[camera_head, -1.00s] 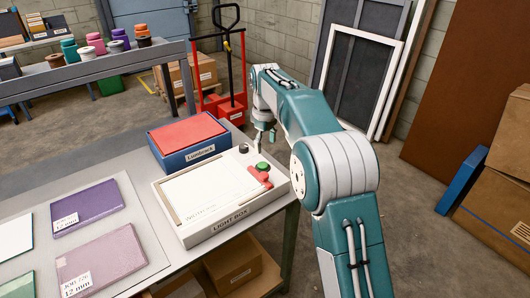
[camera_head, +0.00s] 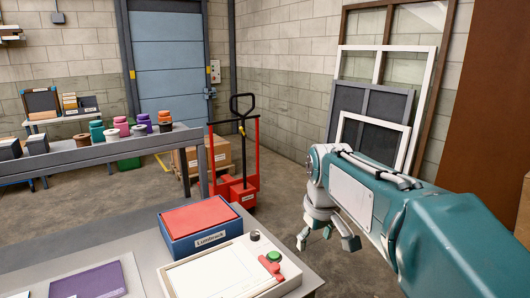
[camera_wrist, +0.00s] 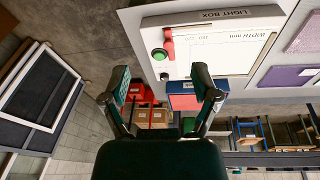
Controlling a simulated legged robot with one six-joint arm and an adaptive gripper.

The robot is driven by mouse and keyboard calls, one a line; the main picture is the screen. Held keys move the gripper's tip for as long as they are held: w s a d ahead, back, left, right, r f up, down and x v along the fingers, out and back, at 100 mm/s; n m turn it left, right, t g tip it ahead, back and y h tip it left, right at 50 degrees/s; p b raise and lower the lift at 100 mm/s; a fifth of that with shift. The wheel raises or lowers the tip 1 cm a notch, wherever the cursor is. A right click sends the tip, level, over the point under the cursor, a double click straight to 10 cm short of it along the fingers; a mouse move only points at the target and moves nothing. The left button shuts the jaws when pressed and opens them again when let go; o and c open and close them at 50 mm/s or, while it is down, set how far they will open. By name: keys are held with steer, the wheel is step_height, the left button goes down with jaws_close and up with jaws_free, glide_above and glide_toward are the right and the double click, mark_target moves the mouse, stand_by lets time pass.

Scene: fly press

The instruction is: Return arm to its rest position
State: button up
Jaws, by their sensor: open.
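My gripper (camera_head: 328,240) hangs at the end of my teal and white arm, to the right of the table in the head view. Its fingers are spread and nothing shows between them. In the wrist view my gripper (camera_wrist: 162,88) is also open, with its two dark fingers apart. The light box (camera_head: 212,277) lies on the table to the left of my gripper, with a green button (camera_head: 274,256) and a red part (camera_head: 269,267) at its right end. My gripper is apart from the light box.
A blue box with a red top (camera_head: 203,226) stands behind the light box. A red pallet jack (camera_head: 238,190) stands on the floor beyond. Framed panels (camera_head: 372,130) lean on the wall behind my arm. A bench with coloured spools (camera_head: 98,152) is at the left. Purple sheet (camera_head: 90,282) lies front left.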

steer(key=s+d+f+m+t, duration=0.1)
steer(key=s+d+f+m, duration=0.1)
steer(key=s, duration=0.9)
steer(key=s+d+f+m+t, duration=0.2)
steer(key=s+f+m, duration=0.1)
steer(key=s, duration=0.8)
steer(key=shift+s+d+f, duration=0.2)
steer(key=shift+d+f, duration=0.15)
steer(key=shift+d, duration=0.05)
steer(key=shift+o, duration=0.3)
stand_by(1.0)
